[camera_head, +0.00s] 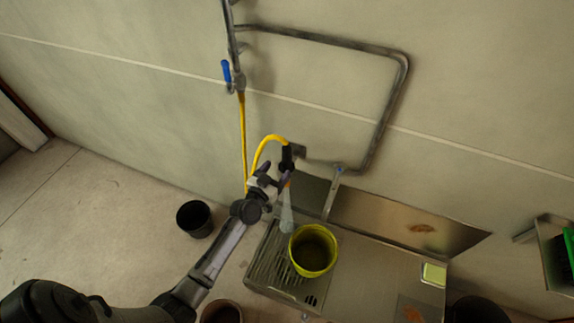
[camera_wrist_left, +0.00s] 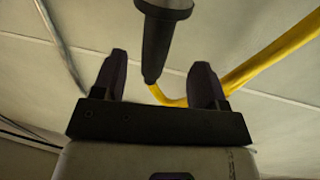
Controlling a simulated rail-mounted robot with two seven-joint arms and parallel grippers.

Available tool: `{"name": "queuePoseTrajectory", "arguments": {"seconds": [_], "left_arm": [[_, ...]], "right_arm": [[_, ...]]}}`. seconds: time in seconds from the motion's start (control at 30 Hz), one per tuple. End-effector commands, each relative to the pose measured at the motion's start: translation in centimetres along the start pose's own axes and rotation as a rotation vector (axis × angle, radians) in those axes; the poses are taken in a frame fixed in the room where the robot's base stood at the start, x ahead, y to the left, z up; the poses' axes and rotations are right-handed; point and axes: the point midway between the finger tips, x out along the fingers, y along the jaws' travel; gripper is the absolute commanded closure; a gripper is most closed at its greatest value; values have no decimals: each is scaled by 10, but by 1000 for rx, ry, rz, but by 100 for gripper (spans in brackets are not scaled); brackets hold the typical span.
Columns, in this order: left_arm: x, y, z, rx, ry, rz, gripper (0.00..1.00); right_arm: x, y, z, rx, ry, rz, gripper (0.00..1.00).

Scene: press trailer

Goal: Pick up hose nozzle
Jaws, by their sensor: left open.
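The hose nozzle (camera_head: 287,157) is black and hangs by the wall on the end of a curved yellow hose (camera_head: 264,146). My left gripper (camera_head: 277,178) is right at it, just below and to its left. In the left wrist view the dark nozzle (camera_wrist_left: 158,45) shows between the two spread fingers of my left gripper (camera_wrist_left: 157,75), with gaps on both sides. The fingers are open and not closed on it. The yellow hose (camera_wrist_left: 270,55) runs behind the right finger. My right gripper is not in view.
A metal pipe frame (camera_head: 330,40) with a blue valve handle (camera_head: 226,71) is on the wall. Below stands a steel sink counter (camera_head: 365,270) with a yellow bucket (camera_head: 313,250) and a sponge (camera_head: 433,274). A pale streak (camera_head: 287,210) hangs below the gripper. A black bucket (camera_head: 195,219) is on the floor.

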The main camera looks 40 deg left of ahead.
Motion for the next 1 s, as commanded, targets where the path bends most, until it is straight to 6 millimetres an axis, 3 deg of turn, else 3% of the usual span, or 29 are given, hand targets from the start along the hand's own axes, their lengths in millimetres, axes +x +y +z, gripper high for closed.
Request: {"name": "queuePoseTrajectory", "arguments": {"seconds": [0.2,0.47,0.73,1.0], "left_arm": [[26,0,0,0,1,0,34],[39,1,-2,0,1,0,34],[73,4,-4,-1,1,1,34],[83,3,-4,0,-1,1,34]], "right_arm": [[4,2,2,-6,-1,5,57],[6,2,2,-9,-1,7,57],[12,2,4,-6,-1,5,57],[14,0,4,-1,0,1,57]]}}
